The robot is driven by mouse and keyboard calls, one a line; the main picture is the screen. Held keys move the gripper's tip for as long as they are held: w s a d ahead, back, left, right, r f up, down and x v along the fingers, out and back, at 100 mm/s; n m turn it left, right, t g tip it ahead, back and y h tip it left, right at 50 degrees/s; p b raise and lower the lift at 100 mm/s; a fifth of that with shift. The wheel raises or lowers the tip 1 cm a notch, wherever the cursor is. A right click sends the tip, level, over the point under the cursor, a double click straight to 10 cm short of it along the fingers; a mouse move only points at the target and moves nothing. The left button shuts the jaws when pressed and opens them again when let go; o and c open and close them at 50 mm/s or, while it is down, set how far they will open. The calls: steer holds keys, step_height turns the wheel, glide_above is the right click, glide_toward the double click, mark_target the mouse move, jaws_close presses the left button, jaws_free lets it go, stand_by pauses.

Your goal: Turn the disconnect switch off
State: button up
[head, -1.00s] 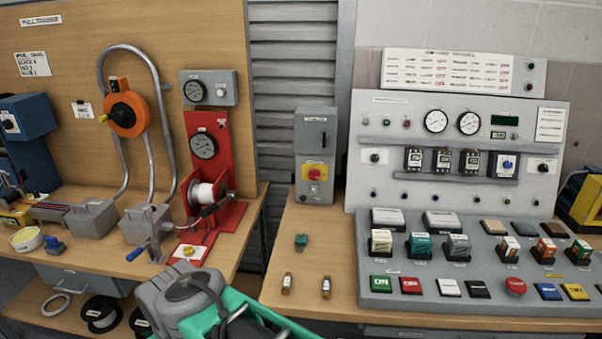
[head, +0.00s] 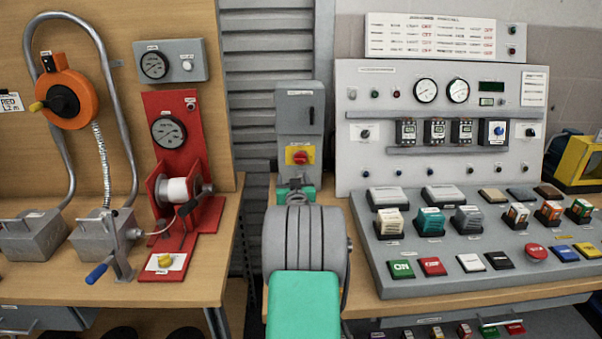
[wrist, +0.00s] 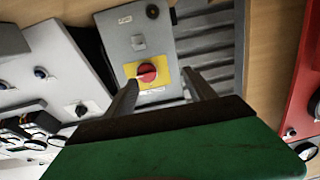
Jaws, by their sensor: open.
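The disconnect switch is a red rotary knob (head: 300,157) on a yellow plate, on the front of a grey upright box (head: 297,105). The knob also shows in the wrist view (wrist: 147,73), between and beyond my two fingers. My gripper (wrist: 161,88) is open and empty, with its fingers apart and pointing toward the box. In the head view my gripper (head: 296,188) is just below the knob, in front of the lower box, partly hidden by my own arm. I cannot tell whether a finger touches the box.
To the right is a grey control panel (head: 350,200) with gauges, and a sloped button desk (head: 380,262) before it. To the left is a red stand with a spool (head: 178,190) on another bench. A shuttered gap (head: 255,100) lies between the benches.

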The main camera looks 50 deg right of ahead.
mark_target(301, 161)
steer(key=shift+m+h, duration=0.3)
steer(key=shift+h, duration=0.3)
steer(key=w+d, duration=0.1)
steer(key=d, duration=0.1)
steer(key=w+d, duration=0.1)
steer(key=d, duration=0.2)
steer(key=w+d, duration=0.1)
steer(key=d, duration=0.2)
steer(key=shift+w+d+r+p, duration=0.1)
steer(key=shift+d+r+p, duration=0.1)
steer(key=shift+r+p, duration=0.15)
steer(key=shift+c, duration=0.3)
steer(key=c, duration=1.3)
